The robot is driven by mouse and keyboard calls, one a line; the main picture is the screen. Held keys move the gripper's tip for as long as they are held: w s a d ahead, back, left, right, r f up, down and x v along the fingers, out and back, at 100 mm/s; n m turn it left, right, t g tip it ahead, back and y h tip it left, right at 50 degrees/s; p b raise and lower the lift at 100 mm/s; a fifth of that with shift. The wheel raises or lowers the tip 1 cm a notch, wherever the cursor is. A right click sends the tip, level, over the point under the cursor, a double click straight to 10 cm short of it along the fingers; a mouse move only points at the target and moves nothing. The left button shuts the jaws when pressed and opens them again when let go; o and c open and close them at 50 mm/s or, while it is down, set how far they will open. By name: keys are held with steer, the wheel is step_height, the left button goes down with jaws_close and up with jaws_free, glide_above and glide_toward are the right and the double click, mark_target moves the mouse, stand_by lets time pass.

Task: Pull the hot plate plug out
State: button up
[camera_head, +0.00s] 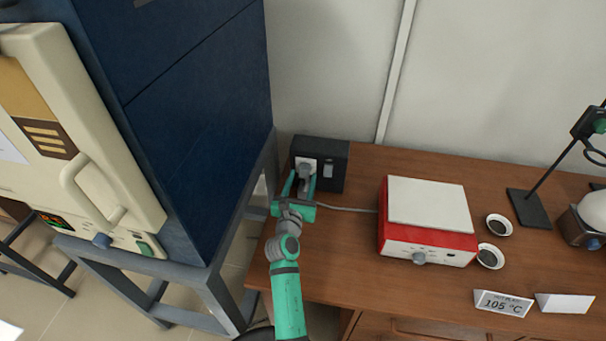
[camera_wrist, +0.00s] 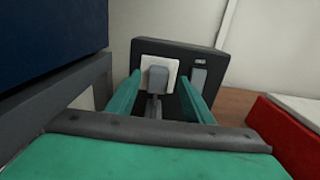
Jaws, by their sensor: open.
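The hot plate (camera_head: 428,205) is a red box with a white top, on the wooden table. Its grey cable runs left to a dark socket box (camera_head: 335,150) against the wall. The grey plug (camera_head: 304,168) sits in the white socket plate of that box; it also shows in the wrist view (camera_wrist: 157,80). My gripper (camera_head: 304,184) is open in front of the socket box. In the wrist view my gripper's fingers (camera_wrist: 157,88) stand left and right of the plug, apart from it. How far the fingertips reach along the plug cannot be told.
A blue furnace cabinet (camera_head: 200,130) on a grey metal stand (camera_head: 195,280) is close on the left. A switch (camera_head: 328,169) is on the socket box. Two small dishes (camera_head: 490,257), a stand (camera_head: 528,208) and a "105 °C" sign (camera_head: 503,303) are on the right.

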mark_target(305, 174)
steer(key=shift+w+d, duration=0.15)
steer(key=shift+w, duration=1.25)
steer(key=shift+c, duration=0.4)
